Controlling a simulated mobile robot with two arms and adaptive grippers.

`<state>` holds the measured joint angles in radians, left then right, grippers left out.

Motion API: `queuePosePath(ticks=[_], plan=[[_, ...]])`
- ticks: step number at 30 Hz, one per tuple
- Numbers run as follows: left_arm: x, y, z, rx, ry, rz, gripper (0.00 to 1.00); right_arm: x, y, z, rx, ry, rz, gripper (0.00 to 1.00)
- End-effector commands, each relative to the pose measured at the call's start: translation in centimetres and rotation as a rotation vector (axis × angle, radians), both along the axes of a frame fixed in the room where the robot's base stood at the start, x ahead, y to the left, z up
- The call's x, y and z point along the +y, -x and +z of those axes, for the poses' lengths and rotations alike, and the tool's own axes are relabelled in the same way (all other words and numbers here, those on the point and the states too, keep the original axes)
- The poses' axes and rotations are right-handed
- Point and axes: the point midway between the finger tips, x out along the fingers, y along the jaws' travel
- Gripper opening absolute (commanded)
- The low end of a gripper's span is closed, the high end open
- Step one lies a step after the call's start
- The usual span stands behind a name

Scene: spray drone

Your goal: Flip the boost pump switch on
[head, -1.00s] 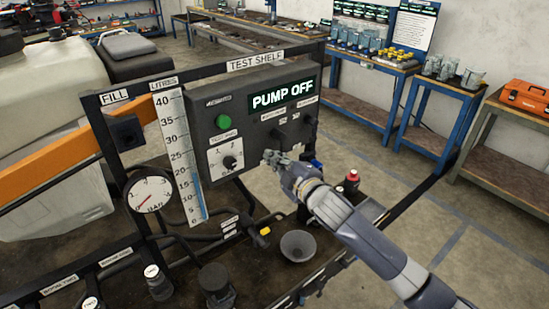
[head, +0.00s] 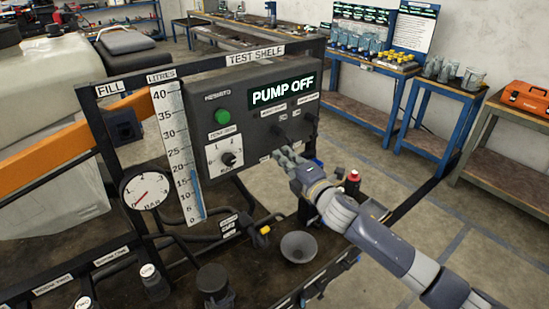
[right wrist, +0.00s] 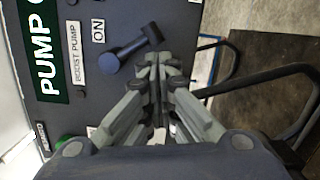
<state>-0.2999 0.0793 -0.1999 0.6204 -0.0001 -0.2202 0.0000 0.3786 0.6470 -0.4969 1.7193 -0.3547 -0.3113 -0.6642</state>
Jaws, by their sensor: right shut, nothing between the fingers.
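The boost pump switch (right wrist: 130,48) is a dark lever beside the BOOST PUMP label (right wrist: 80,60) and ON label (right wrist: 97,31) in the right wrist view. Its handle slants down the panel, away from the label. In the head view the switch (head: 278,130) is small on the grey control box (head: 205,105). The display (head: 283,90) reads PUMP OFF. My right gripper (right wrist: 155,62) is shut and empty, its fingertips close to the lever's free end; I cannot tell whether they touch. In the head view my right gripper (head: 286,153) is just below the switch. My left gripper is not in view.
A second dark lever (head: 310,120) sits to the right on the box. A green button (head: 222,116) and a rotary knob (head: 228,158) are at its left. Below are a grey funnel (head: 299,247), a red-capped bottle (head: 352,182) and black hoses. Frame bars surround the box.

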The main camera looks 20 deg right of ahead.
Motion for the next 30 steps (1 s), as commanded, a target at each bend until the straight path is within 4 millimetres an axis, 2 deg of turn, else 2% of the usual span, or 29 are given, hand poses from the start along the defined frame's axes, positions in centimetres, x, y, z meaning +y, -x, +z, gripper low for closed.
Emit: queuePosePath(ticks=[18,30], plan=[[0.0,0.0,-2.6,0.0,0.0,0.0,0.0,-3.1,-1.1,0.3,-0.197,0.539,-0.001,0.0],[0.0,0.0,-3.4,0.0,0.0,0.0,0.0,-4.1,-1.5,1.0,-0.276,0.758,0.0,0.0]])
